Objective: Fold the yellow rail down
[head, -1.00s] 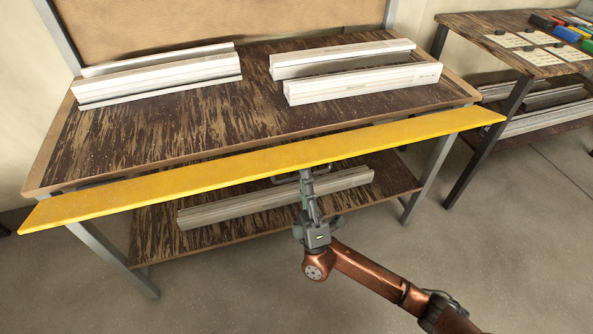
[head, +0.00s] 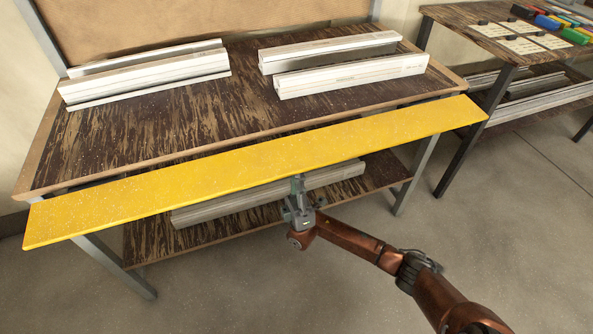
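The yellow rail (head: 255,170) is a long flat board along the front edge of the bench (head: 150,137). Its broad face shows, and it slopes down from the bench edge towards me. My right gripper (head: 297,182) is at the rail's lower edge, near the middle of its length. Its fingertips are partly hidden beneath the rail, so I cannot tell whether they are shut on anything. The handle under the rail is hidden now. My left gripper is not in view.
White profiles lie on the bench top at left (head: 145,80) and right (head: 350,75). Another profile (head: 200,212) lies on the lower shelf (head: 150,245) behind the rail. A second table (head: 490,45) with cards and coloured items stands at right. The floor in front is clear.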

